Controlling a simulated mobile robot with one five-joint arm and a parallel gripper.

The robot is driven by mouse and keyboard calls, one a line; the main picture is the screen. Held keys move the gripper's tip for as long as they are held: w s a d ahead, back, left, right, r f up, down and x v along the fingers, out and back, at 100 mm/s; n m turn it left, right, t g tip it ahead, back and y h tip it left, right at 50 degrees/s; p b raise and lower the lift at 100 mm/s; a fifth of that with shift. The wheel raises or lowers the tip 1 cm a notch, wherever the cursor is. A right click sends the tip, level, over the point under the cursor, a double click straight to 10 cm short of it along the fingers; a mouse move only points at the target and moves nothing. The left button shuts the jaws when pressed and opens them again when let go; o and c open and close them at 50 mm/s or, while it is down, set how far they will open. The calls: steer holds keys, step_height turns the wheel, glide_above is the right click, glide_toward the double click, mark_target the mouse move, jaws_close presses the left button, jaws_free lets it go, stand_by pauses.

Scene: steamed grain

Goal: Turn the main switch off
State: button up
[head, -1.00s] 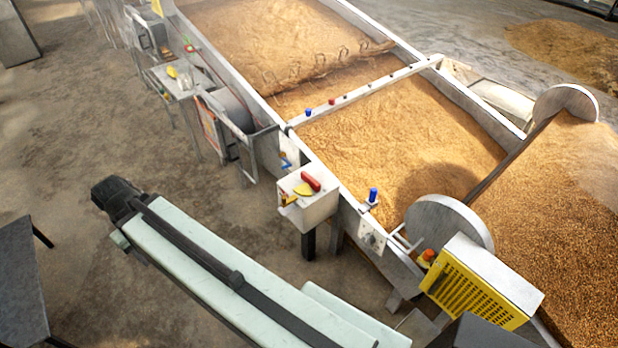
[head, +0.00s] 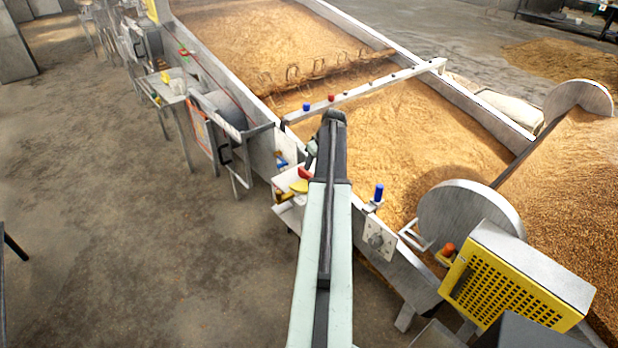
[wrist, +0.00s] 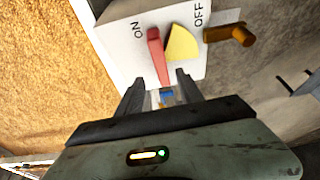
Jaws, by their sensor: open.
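The main switch box (wrist: 122,32) is pale, with ON and OFF lettering. Its red lever (wrist: 157,55) is at the ON side, beside a yellow wedge (wrist: 182,44); OFF is on the wedge's other side. My gripper (wrist: 160,78) is open, its two fingers at the near edge of the box, one to each side of the line of the lever. I cannot tell if either finger touches it. In the head view the lever (head: 305,173) and wedge (head: 298,186) show left of my arm, which hides part of the box.
An orange-brown peg (wrist: 228,33) sticks out of the box beside OFF. The grain trough's metal wall (head: 405,268) runs behind the box, with a blue-capped post (head: 378,194) on it. A yellow guard (head: 510,290) stands at right.

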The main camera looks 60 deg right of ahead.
mark_target(309, 173)
steer(key=b+x, duration=0.7)
steer(key=x, duration=0.1)
steer(key=shift+s, duration=0.1)
steer(key=shift+r, duration=0.15)
jaws_close()
stand_by(0.9)
